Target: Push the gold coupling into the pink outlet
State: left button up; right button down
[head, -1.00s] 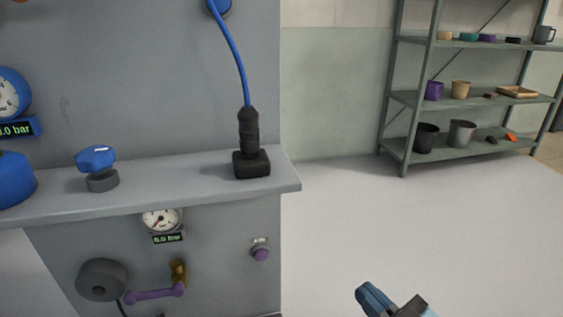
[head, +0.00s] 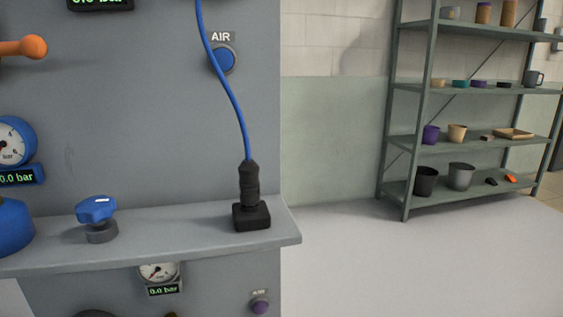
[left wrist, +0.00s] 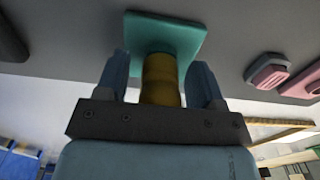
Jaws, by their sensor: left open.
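In the left wrist view a gold coupling (left wrist: 160,80) stands between the two fingers of my left gripper (left wrist: 159,66). The fingers are open on either side of it; whether either one touches it I cannot tell. The coupling's far end meets a teal square block (left wrist: 165,35), and its near end is hidden behind my gripper's body. A pink part (left wrist: 303,82) is at the right edge, partly cut off; I cannot tell if it is the pink outlet. Neither gripper shows in the head view.
In the head view a black coupling (head: 249,185) with a blue hose stands in a black block on the grey ledge (head: 170,235). A blue knob (head: 96,210) is left of it. A blue outlet (head: 223,60) and a purple one (head: 260,306) are marked AIR. Shelves (head: 470,88) stand far right.

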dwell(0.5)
pick_arm(q)
grip_shut()
jog(key=shift+w+r+p, duration=0.15)
jog(key=shift+r+p, duration=0.8)
jog(key=shift+p, duration=0.1)
jog(key=shift+w+r+p, duration=0.15)
jog(key=shift+r+p, duration=0.75)
jog(key=shift+p, duration=0.15)
jog(key=shift+a+r+p, duration=0.1)
jog(key=shift+r+p, duration=0.2)
jog(key=shift+r, duration=0.25)
jog(key=shift+r+p, duration=0.15)
jog(key=shift+p, duration=0.2)
jog(key=shift+r, duration=0.25)
jog(key=shift+s+a+r+p, duration=0.1)
jog(key=shift+r+p, duration=0.4)
jog(key=shift+r, duration=0.2)
jog(key=shift+s+f, duration=0.15)
jog(key=shift+f, duration=0.2)
